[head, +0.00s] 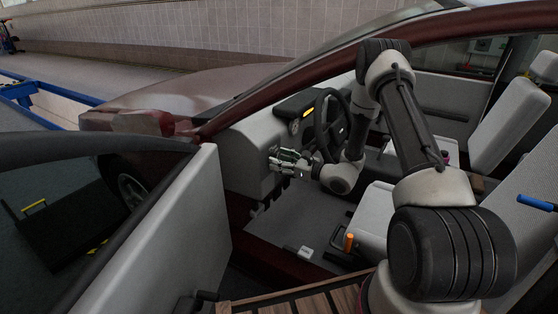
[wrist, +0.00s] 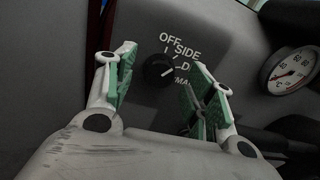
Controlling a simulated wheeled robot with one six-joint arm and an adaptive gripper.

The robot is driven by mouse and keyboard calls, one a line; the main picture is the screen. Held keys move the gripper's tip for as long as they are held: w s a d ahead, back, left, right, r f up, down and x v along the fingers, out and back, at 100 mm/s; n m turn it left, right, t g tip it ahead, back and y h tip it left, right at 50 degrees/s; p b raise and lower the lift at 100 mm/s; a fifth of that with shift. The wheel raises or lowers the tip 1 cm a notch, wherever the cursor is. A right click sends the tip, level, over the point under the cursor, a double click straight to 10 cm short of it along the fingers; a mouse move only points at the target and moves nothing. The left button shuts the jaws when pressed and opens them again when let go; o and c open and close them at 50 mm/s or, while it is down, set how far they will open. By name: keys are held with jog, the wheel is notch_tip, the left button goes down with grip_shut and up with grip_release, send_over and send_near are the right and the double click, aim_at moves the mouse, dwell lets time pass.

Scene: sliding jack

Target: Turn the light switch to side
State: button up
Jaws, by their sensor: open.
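The light switch (wrist: 158,69) is a round black knob on the grey dashboard panel, in the upper middle of the wrist view. White lettering "OFF", "SIDE" and partly hidden words stand around its upper right. A light mark on the knob seems to point up and right, but I cannot tell which word it is at. My gripper (wrist: 160,85) is open, its green-padded fingers either side of the knob with gaps, the right finger covering some lettering. In the head view my gripper (head: 275,161) is at the dashboard, left of the steering wheel, and the knob is too small to make out.
A steering wheel (head: 331,124) stands just right of my gripper. A round white gauge (wrist: 291,71) is on the dashboard to the right.

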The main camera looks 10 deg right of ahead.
jog(key=v, duration=1.1)
